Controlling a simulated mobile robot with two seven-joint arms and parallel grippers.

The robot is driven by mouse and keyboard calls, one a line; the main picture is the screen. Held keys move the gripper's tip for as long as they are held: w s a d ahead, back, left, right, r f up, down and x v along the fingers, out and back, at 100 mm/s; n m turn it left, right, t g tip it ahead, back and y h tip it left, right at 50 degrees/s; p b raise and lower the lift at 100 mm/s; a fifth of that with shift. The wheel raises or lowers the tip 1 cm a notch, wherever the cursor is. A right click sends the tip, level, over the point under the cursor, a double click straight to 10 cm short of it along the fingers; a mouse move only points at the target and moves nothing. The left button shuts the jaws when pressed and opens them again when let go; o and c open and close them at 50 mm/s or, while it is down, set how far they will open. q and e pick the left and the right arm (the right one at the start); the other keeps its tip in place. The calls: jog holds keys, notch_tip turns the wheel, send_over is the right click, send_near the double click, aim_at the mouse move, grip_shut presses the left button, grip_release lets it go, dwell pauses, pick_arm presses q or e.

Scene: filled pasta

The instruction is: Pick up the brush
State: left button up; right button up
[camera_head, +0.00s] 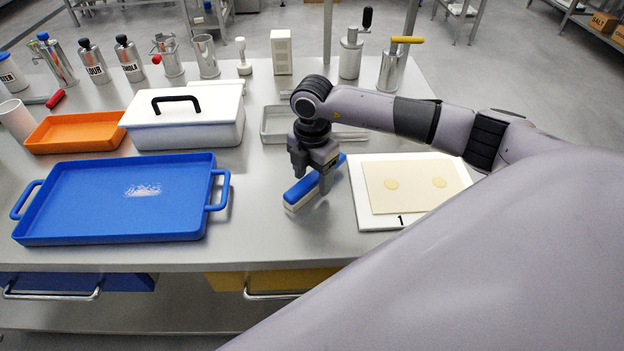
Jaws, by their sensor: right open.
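The brush (300,193) has a blue back and pale bristles. It lies on the steel table between the blue tray and the white board, running diagonally from lower left to upper right. My right gripper (313,182) points down over the brush with its fingers apart. One finger shows on the near right side of the brush, and the gripper hides part of its middle. Whether the fingers touch the brush cannot be told. My left gripper is not in view.
A blue tray (60,235) with a patch of white flour stands left. A white board (372,220) with a dough sheet (415,190) lies right. Behind are a white lidded box (190,135), an orange tray (50,148) and a metal tray (272,137). Bare table lies in front of the brush.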

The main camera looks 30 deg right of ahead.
aim_at(312, 177)
jog(key=shift+f, duration=0.3)
grip_shut()
jog(key=shift+r, duration=0.2)
notch_tip(312, 177, up, 20)
jog(key=shift+f, duration=0.15)
jog(key=c, duration=0.9)
grip_release()
jog(key=shift+c, duration=0.4)
